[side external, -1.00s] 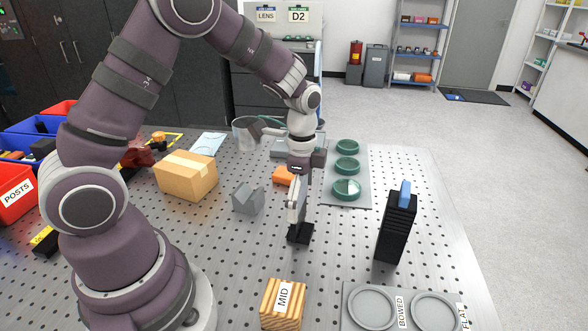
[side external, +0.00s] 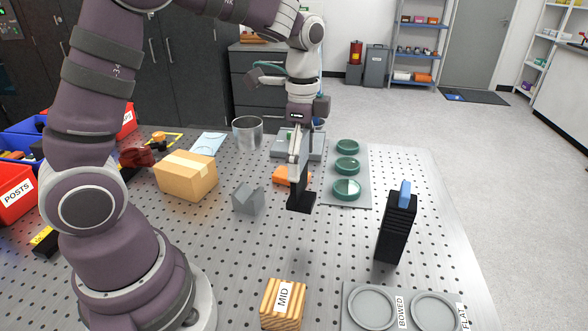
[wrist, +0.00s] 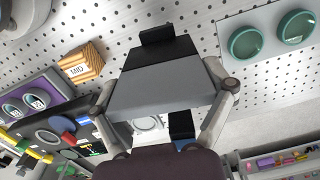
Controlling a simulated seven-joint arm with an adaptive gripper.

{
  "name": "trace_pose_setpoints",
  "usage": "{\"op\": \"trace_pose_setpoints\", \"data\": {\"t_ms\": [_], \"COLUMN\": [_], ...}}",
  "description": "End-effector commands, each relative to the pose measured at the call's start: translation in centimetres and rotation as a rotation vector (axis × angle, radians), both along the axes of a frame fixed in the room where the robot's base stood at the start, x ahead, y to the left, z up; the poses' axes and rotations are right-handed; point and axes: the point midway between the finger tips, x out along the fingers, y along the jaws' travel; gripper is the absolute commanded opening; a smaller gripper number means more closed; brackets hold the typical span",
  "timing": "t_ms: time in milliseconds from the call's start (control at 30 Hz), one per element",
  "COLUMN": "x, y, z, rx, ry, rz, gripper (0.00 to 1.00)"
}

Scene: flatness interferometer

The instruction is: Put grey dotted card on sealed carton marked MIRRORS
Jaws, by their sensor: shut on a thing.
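My gripper (side external: 299,140) points down over the far middle of the perforated table and is shut on a flat grey and black piece (side external: 301,190). In the wrist view, its grey face (wrist: 160,92) spans between the fingers, with a black section and a small black foot at its far end. I see no dots on it and cannot tell whether it is the card. A tan taped carton (side external: 186,176) sits closed on the table, left of my gripper and apart from it. No MIRRORS lettering is readable on it.
A grey block (side external: 248,199) and an orange piece (side external: 285,176) lie between the carton and my gripper. Green rings on a grey plate (side external: 364,185), a black upright holder (side external: 397,228) and a wooden MID block (side external: 283,304) stand nearby. A clear beaker (side external: 247,132) stands behind.

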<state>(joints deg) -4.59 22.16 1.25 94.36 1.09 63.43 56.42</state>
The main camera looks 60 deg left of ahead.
Motion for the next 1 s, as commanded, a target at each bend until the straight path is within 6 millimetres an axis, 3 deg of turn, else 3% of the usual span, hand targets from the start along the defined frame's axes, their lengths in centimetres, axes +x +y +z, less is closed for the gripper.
{"op": "trace_pose_setpoints", "data": {"t_ms": [133, 267, 400, 500, 600, 700, 833, 1000], "x": [-0.6, -3.1, -8.0, -12.3, -15.9, -18.1, -18.5, -16.3], "y": [1.1, 4.4, 8.5, 10.4, 11.1, 11.1, 11.8, 15.7], "z": [2.0, 3.1, 4.2, 4.6, 4.7, 4.6, 4.5, 3.9], "rx": [0.005, 0.016, 0.025, 0.023, 0.013, 0.005, 0.0, 0.0], "ry": [-0.003, 0.0, 0.0, 0.001, 0.002, 0.001, 0.003, 0.007], "rz": [0.042, 0.188, 0.424, 0.61, 0.767, 0.86, 0.906, 0.907], "gripper": [0.41, 0.41, 0.41, 0.41, 0.41, 0.41, 0.41, 0.41]}}
